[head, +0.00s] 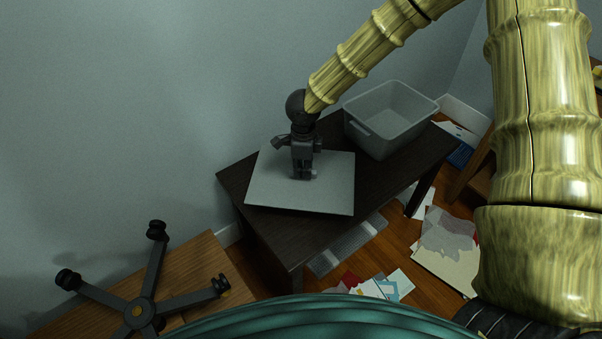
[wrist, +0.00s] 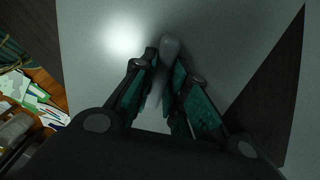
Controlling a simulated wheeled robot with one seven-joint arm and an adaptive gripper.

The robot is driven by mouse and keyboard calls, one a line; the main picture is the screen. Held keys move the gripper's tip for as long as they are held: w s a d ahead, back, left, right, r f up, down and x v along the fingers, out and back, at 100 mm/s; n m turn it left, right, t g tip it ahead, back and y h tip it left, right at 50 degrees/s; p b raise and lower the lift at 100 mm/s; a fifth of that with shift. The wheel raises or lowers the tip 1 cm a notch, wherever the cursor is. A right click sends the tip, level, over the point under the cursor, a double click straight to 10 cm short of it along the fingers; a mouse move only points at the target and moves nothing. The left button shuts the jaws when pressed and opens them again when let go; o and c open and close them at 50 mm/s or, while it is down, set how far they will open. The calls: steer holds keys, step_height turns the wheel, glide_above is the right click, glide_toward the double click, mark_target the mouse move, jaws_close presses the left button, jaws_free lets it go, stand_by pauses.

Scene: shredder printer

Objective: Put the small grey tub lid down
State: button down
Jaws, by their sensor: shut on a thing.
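The small grey tub lid (head: 330,190) is a flat, pale rectangle, level over the near-left part of a dark table (head: 385,172). I cannot tell whether it rests on the table or hangs slightly above it. My gripper (head: 303,175) points down at the lid's middle. In the wrist view, the lid (wrist: 100,60) fills most of the picture, and my gripper (wrist: 168,58) is shut on a small grey handle at its middle. The fingers partly hide the handle.
An open grey tub (head: 385,125) stands on the table to the right of the lid. Papers (head: 385,288) litter the wooden floor. An upturned chair base (head: 140,308) is at lower left. A wall (head: 130,110) stands behind the table.

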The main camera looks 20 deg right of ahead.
steer(key=shift+w+a+f, duration=0.1)
steer(key=shift+w, duration=0.5)
steer(key=shift+f+b, duration=0.35)
steer(key=shift+f, duration=1.35)
steer(key=shift+f, duration=0.1)
steer(key=c, duration=1.4)
jaws_free()
step_height(320, 180, up, 12)
steer(key=shift+r+p, duration=0.1)
steer(key=shift+p, duration=0.95)
